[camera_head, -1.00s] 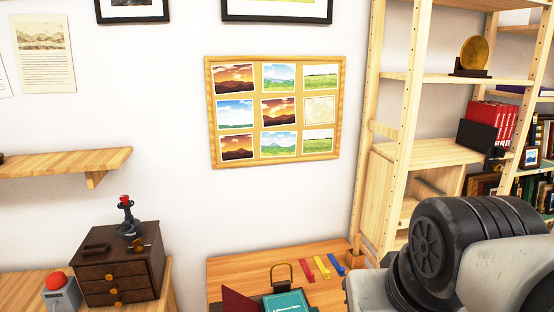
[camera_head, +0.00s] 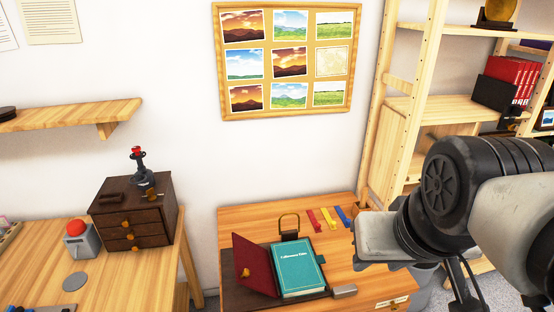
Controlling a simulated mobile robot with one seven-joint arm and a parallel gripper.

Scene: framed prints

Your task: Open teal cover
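The teal cover (camera_head: 297,270) belongs to a book with pale lettering, lying closed on the wooden desk. A dark red cover (camera_head: 255,264) stands tilted open at its left, with a small gold clasp on it. A dark base shows beneath both. My arm reaches in from the right edge, well apart from the book. My gripper's fingertips cannot be made out; only pale and black arm parts show at the right.
A brass padlock (camera_head: 289,226) stands behind the book, with red, yellow and blue strips (camera_head: 327,219) to its right. A small grey block (camera_head: 344,291) lies right of the book. A dark drawer box (camera_head: 134,211) with a joystick stands on the left table. Wooden shelves (camera_head: 412,105) rise at the right.

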